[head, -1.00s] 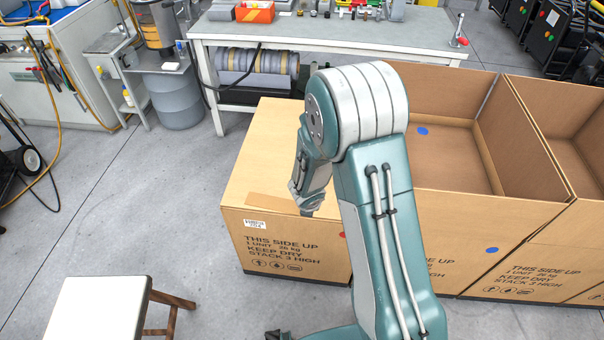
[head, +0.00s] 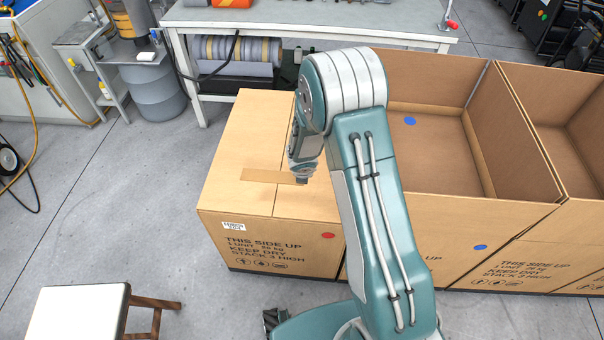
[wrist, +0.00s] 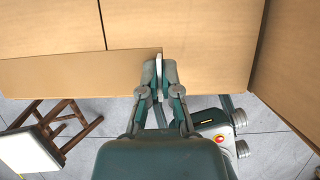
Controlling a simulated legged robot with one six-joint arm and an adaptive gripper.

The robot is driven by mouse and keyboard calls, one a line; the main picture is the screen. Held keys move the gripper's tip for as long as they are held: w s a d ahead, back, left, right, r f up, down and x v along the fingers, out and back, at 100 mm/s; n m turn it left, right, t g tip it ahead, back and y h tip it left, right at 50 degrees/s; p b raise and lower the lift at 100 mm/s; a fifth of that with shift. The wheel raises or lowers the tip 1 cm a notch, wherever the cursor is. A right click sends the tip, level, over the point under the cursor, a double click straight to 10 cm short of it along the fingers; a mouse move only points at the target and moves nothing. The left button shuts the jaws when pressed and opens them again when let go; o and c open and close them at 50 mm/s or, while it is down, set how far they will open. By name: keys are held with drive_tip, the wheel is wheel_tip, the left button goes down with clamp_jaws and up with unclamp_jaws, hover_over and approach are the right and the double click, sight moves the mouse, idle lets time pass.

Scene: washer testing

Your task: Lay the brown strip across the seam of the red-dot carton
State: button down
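The red-dot carton (head: 235,150) stands closed, with its red dot (head: 328,235) on the front face and a seam running front to back across its top. The brown strip (head: 262,175) lies level and crosswise over that seam, around the middle of the top. My gripper (head: 301,178) is at the strip's right end. In the wrist view, the fingers (wrist: 160,66) are closed on the end of the strip (wrist: 80,75), which extends left past the seam line. I cannot tell whether the strip touches the top. My arm hides the carton's right side.
An open carton (head: 440,205) with blue dots stands to the right, and another open one beyond it. A white-topped stool (head: 75,315) is at the front left. A workbench (head: 330,22) stands behind. The floor left of the carton is clear.

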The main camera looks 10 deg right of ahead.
drive_tip(key=w+f, duration=0.2)
drive_tip(key=w+d+f, duration=0.1)
drive_tip(key=w+f, duration=0.1)
drive_tip(key=w, duration=0.1)
drive_tip(key=w+d+f, duration=0.1)
drive_tip(key=w+f, duration=0.1)
drive_tip(key=f, duration=0.1)
drive_tip(key=shift+w+d+f, duration=0.1)
drive_tip(key=shift+w+d, duration=0.1)
drive_tip(key=shift+w, duration=0.1)
drive_tip(key=f, duration=0.2)
drive_tip(key=shift+d+f, duration=0.25)
drive_tip(key=shift+f, duration=0.05)
drive_tip(key=shift+a+f, duration=0.1)
drive_tip(key=shift+f, duration=0.15)
drive_tip(key=shift+f, duration=0.1)
drive_tip(key=shift+f, duration=0.1)
drive_tip(key=c, duration=0.8)
unclamp_jaws()
